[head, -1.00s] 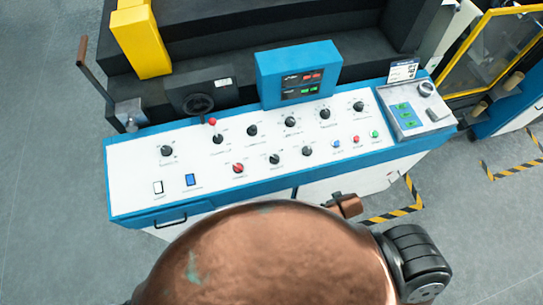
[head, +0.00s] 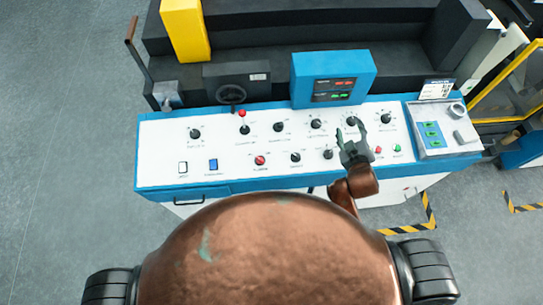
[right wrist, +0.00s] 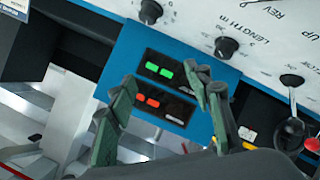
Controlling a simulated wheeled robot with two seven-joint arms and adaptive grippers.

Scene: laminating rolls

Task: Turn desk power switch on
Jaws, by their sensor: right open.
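The white control desk (head: 160,150) with blue edges stands in front of me in the head view. Two rocker switches sit at its lower left: a white one with a dark frame (head: 183,167) and a blue one (head: 213,164). Their labels are too small to read, so I cannot tell which is the desk power switch or its setting. My right gripper (head: 351,132) is open and empty over the right half of the desk, well right of both rockers. In the right wrist view its fingers (right wrist: 165,80) stand apart before the display box. My left gripper is out of view.
Several black knobs, a red knob (head: 260,160) and a red-tipped lever (head: 242,114) stand up from the desk. A blue display box (head: 333,77) rises at the back. A green-button panel (head: 432,133) is at the right. The desk's left part is free of my arms.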

